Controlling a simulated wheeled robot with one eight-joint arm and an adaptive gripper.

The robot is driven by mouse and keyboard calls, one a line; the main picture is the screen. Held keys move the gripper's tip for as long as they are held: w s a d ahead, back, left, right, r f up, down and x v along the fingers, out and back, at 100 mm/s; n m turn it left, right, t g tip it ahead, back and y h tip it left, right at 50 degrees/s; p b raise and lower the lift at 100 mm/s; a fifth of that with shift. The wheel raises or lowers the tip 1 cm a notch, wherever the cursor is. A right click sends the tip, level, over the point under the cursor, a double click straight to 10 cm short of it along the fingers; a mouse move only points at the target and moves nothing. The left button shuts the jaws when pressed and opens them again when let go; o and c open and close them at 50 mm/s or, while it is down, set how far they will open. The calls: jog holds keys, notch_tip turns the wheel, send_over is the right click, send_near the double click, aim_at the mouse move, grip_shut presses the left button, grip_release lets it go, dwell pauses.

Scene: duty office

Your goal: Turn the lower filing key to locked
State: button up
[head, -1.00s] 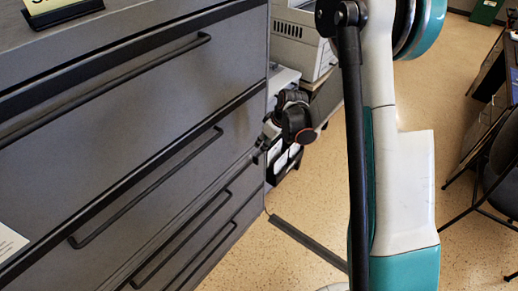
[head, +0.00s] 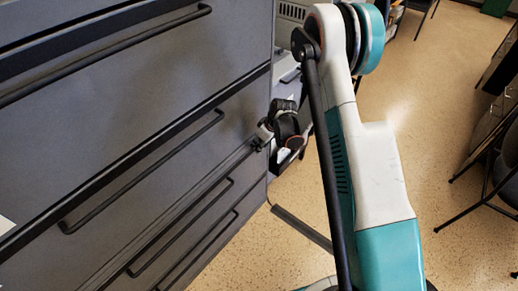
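The grey filing cabinet (head: 150,140) fills the left half of the head view, with several drawers and long black bar handles. My gripper (head: 261,141) is at the cabinet's right front edge, by the seam between a middle drawer and the drawer below. Its small fingertips point at the cabinet face and look close to or touching it. The lower filing key cannot be made out; it may be hidden at the fingertips. The gripper is too small and dark to tell whether it is open or shut.
My arm stands across the middle of the view. Behind the gripper, a light-coloured machine (head: 291,12) stands past the cabinet. A dark chair (head: 505,170) and desk are at the right. Speckled floor (head: 420,120) lies open between.

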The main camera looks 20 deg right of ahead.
jog(key=shift+x, duration=0.95)
grip_shut()
jog(key=shift+d+g, duration=0.15)
jog(key=shift+g, duration=0.15)
jog(key=m+g+y, duration=0.1)
jog(key=y, duration=0.2)
jog(key=g+y, duration=0.2)
jog(key=y, duration=0.1)
jog(key=d+m+g+y, duration=0.1)
jog(key=g+y, duration=0.1)
jog(key=y, duration=0.1)
jog(key=shift+w+f+m, duration=0.3)
jog(key=shift+w+f, duration=0.05)
jog(key=shift+w, duration=0.05)
jog(key=shift+g+y, duration=0.3)
